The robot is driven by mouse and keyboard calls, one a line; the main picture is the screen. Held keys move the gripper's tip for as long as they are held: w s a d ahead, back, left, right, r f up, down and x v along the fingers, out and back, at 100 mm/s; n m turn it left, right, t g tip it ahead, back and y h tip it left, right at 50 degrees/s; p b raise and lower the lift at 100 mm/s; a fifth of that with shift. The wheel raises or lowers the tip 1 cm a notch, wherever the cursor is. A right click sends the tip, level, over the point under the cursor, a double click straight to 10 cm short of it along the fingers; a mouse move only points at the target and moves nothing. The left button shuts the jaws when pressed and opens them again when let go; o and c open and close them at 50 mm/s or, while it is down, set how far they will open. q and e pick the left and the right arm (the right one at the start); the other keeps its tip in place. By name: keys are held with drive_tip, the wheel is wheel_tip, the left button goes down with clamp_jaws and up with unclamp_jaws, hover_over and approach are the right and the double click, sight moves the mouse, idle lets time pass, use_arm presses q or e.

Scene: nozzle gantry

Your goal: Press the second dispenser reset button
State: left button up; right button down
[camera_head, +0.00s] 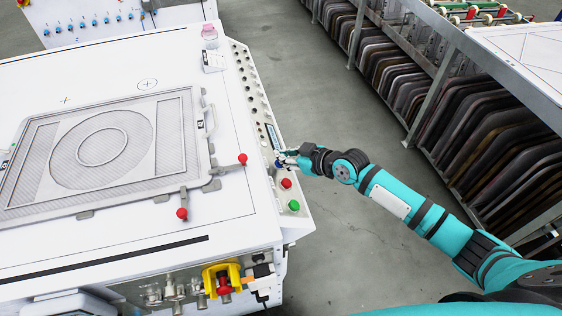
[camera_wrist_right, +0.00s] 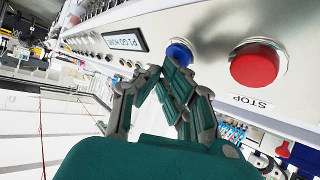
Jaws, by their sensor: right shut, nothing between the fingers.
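The machine's sloping side panel (camera_head: 305,218) carries a column of small dark knobs or buttons (camera_head: 250,84). I cannot tell which control is the second dispenser reset button. My right gripper (camera_head: 284,160) is at the panel, just above a red button (camera_head: 286,183) in the head view. In the right wrist view the gripper (camera_wrist_right: 168,70) is shut and empty, its fingertips in front of the lower left of a blue button (camera_wrist_right: 181,53). The fingers partly hide that button, and I cannot tell whether they touch it. My left gripper is not in view.
A red button (camera_wrist_right: 254,65) labelled STOP is close to the fingers; a green button (camera_head: 293,205) sits below it. A small display (camera_wrist_right: 125,40) is beside the blue button. Red ball-ended levers (camera_head: 242,159) stand on the tabletop. Racks of dark panels (camera_head: 480,128) stand right; the aisle is clear.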

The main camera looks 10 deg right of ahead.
drive_tip(key=shift+f, duration=0.2)
idle(0.3)
drive_tip(key=shift+d+r+p, duration=0.3)
drive_tip(key=shift+d+r, duration=0.2)
drive_tip(key=shift+r, duration=0.3)
drive_tip(key=shift+r, duration=0.1)
drive_tip(key=d+r, duration=0.1)
drive_tip(key=r, duration=0.1)
drive_tip(key=d+r+p, duration=0.1)
drive_tip(key=d+r, duration=0.1)
drive_tip(key=shift+f, duration=0.1)
idle(0.6)
